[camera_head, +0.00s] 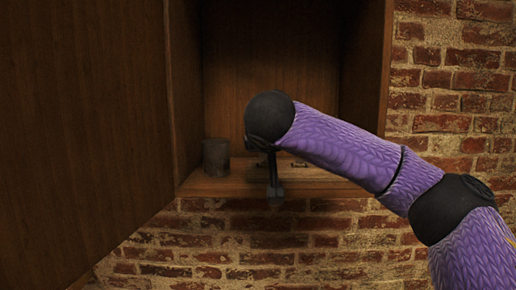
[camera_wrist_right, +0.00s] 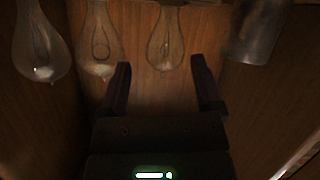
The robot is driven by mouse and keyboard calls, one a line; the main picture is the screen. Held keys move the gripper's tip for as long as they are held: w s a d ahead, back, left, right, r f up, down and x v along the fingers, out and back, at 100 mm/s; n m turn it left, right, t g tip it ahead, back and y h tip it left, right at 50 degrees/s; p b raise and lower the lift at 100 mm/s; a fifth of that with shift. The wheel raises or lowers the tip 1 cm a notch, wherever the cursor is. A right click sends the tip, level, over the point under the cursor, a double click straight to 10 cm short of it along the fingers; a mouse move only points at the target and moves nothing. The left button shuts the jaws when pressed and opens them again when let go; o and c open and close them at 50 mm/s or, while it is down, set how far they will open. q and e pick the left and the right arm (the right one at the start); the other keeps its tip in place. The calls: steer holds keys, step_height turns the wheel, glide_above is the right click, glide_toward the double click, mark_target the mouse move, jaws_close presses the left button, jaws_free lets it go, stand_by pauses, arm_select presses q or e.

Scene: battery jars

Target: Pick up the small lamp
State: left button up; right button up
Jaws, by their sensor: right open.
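Three clear glass lamps show at the top of the right wrist view: a large one at the far left (camera_wrist_right: 42,45), a middle one (camera_wrist_right: 100,42) and a smaller-looking one (camera_wrist_right: 165,38). My right gripper (camera_wrist_right: 160,66) is open, its fingers apart, with the smaller-looking lamp beyond the gap between them. Nothing is held. In the head view my right gripper (camera_head: 275,188) is at the front of the cabinet shelf, seen small below my arm. The lamps are mostly hidden or too dark there. My left gripper is not in view.
A dark grey cylindrical jar (camera_head: 216,157) stands on the wooden shelf (camera_head: 225,186), left of my gripper; it also shows in the right wrist view (camera_wrist_right: 256,32). Cabinet walls enclose the shelf. An open wooden door (camera_head: 85,130) fills the left. A brick wall (camera_head: 450,90) lies right.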

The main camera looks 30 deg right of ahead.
mark_target(265, 163)
steer(key=w+p, duration=0.1)
steer(key=w+d+p, duration=0.1)
steer(key=w, duration=0.1)
steer(key=w+d+p, duration=0.1)
steer(key=shift+w+d+f, duration=0.15)
steer(key=shift+w+f, duration=0.25)
steer(key=shift+w+d+f, duration=0.15)
steer(key=shift+w+f, duration=0.05)
steer(key=shift+s, duration=0.1)
jaws_close()
